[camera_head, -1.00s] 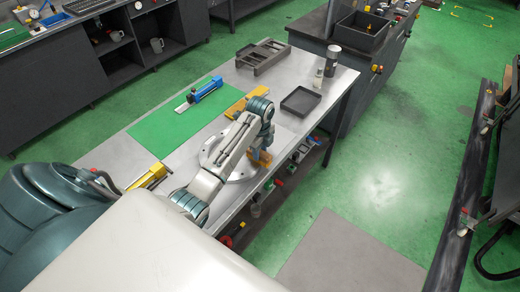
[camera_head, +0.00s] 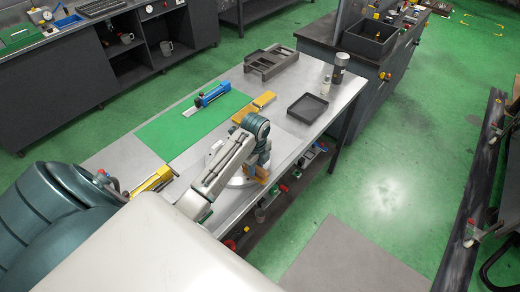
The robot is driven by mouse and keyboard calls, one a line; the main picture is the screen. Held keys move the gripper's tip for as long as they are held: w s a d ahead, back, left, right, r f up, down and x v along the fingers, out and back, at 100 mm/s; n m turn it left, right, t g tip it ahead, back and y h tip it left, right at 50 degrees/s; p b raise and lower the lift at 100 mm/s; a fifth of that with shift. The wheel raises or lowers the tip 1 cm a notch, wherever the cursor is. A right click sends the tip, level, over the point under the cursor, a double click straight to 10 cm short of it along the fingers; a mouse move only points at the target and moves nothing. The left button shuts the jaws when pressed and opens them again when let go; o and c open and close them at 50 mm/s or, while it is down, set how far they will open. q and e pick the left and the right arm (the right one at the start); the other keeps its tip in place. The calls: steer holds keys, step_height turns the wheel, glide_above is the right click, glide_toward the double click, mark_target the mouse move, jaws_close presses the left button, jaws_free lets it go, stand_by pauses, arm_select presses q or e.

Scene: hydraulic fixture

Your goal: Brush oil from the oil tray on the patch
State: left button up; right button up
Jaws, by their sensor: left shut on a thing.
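The dark square tray (camera_head: 307,107), which looks like the oil tray, lies flat on the right part of the grey metal table (camera_head: 105,157). I cannot tell any oil in it. My left gripper (camera_head: 262,174) is low over the table's front edge, nearer to me than the tray and apart from it. It is shut on a small orange-brown thing, perhaps the brush, mostly hidden by the arm. A pale round plate (camera_head: 238,182) is partly hidden under my left arm. I cannot make out the patch for certain. My right gripper is not in view.
A green mat (camera_head: 172,132) bears a blue cylinder tool (camera_head: 213,94). Yellow blocks (camera_head: 257,103) and a yellow tool (camera_head: 152,180) lie nearby. A dark slotted holder (camera_head: 270,62) and a grey-black bottle (camera_head: 340,67) stand at the back.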

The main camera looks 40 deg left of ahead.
arm_select(q)
steer(key=shift+s, duration=0.45)
steer(key=shift+w+d+f, duration=0.1)
steer(key=shift+w+d, duration=0.05)
steer(key=shift+w, duration=3.1)
step_height(320, 180, up, 6)
step_height(320, 180, up, 3)
steer(key=shift+r, duration=0.1)
